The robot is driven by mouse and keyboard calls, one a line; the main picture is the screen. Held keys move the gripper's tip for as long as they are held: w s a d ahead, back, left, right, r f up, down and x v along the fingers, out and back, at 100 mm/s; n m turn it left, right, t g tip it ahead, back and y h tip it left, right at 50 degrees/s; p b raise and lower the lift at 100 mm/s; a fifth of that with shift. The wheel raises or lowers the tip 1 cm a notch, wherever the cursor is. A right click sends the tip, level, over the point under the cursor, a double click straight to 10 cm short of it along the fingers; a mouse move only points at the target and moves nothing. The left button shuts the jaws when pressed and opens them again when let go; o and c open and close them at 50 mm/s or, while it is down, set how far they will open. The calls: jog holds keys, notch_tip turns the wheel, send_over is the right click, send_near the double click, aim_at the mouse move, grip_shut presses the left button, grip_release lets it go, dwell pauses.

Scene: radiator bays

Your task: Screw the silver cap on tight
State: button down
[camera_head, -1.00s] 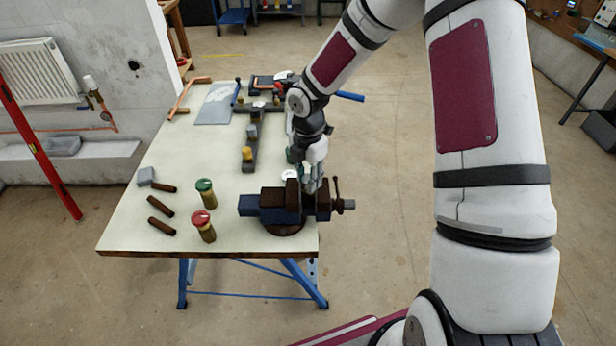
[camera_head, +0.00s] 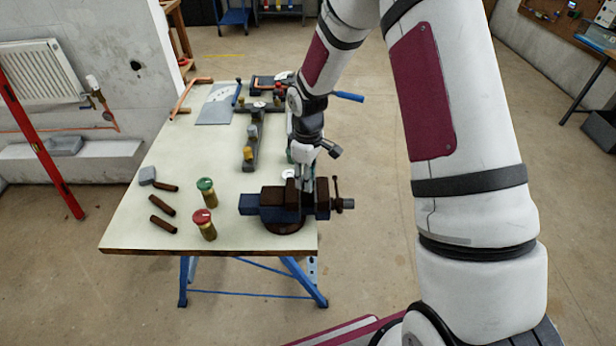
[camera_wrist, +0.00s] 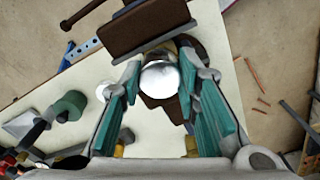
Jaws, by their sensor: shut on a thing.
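The silver cap (camera_wrist: 160,79) shows as a bright round disc between my fingertips in the wrist view. My gripper (camera_wrist: 160,75), with green finger pads, is shut on the cap from both sides. In the head view my gripper (camera_head: 308,186) points down at the back of the blue and brown vise (camera_head: 272,210), and the cap is hidden there. The vise jaw (camera_wrist: 145,28) also shows just beyond the cap in the wrist view.
The vise stands at the right edge of the pale workbench (camera_head: 130,228). A red-topped brass piece (camera_head: 204,224) and a green-topped one (camera_head: 206,193) stand left of it. Copper-brown rods (camera_head: 162,224) lie farther left. A dark fixture (camera_head: 250,135) stands behind.

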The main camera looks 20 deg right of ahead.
jog(key=m, duration=1.1)
jog(key=shift+m, duration=0.3)
jog(key=m, duration=0.4)
jog(key=shift+m, duration=0.3)
jog(key=c, duration=1.4)
grip_release()
jog(key=shift+o, duration=0.2)
